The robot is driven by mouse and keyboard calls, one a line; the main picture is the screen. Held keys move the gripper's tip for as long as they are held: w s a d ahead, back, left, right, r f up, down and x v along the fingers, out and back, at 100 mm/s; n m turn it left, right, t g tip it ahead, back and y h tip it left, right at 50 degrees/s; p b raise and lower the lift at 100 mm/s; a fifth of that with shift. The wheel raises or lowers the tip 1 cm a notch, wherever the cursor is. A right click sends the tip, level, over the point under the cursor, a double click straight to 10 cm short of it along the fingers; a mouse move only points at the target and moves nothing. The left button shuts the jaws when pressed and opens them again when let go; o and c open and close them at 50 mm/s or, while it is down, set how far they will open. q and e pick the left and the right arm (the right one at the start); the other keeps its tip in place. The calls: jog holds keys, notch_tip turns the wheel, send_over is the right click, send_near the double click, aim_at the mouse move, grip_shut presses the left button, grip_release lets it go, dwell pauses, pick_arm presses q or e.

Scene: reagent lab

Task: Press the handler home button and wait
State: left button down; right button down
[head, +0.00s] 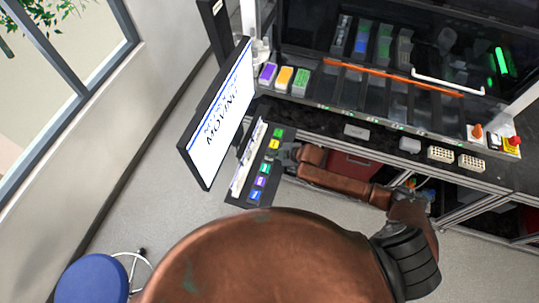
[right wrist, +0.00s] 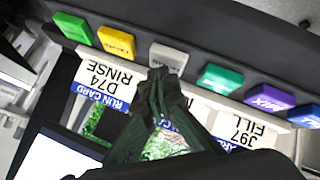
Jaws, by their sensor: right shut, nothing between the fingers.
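The button panel (head: 249,186) stands below the screen in the head view, with a column of coloured buttons. In the right wrist view a green button (right wrist: 72,27), a yellow button (right wrist: 117,42), a pale grey button (right wrist: 168,57), a teal-green button (right wrist: 220,78), a purple button (right wrist: 269,97) and a blue button (right wrist: 305,115) form a row. My right gripper (right wrist: 165,82) is shut and empty, its tips at the pale grey button; contact is unclear. The button's lettering is too small to read. The screen (head: 222,112) reads "MOVING". My left gripper is not in view.
Behind stands a dark enclosure with an orange rail (head: 395,80) and a white handle (head: 447,83). Pale racks (head: 441,154) stand on the front ledge. A blue stool (head: 92,280) is at lower left.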

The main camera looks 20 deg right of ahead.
jog(key=shift+r+p, duration=0.45)
jog(key=shift+r, duration=0.15)
notch_tip(320, 180, up, 5)
jog(key=p, duration=0.4)
jog(key=shift+p, duration=0.4)
dwell(0.9)
